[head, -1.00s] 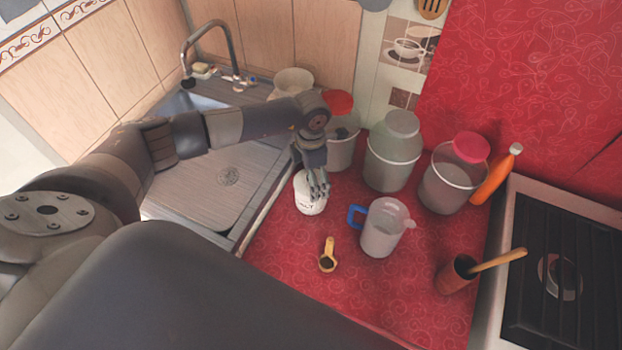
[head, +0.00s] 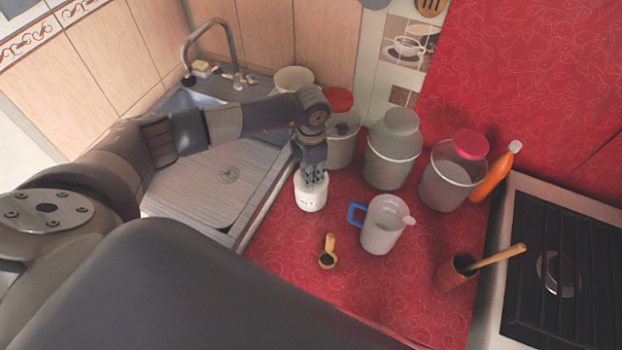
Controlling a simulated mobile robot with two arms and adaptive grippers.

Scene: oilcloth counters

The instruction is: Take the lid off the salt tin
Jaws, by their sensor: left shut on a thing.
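The white salt tin (head: 311,198), with dark lettering on its side, stands upright on the red oilcloth counter, left of the measuring jug. My left gripper (head: 315,180) comes down from above with its fingers at the tin's top, shut on the lid there. The fingers hide most of the lid, and I see no clear gap between lid and tin. My right gripper does not show.
A clear jug with a blue handle (head: 381,226) stands right of the tin. Large jars (head: 392,160) stand behind. A brown pot with a wooden spoon (head: 457,274) is near the stove (head: 552,275). The sink drainer (head: 205,190) is left.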

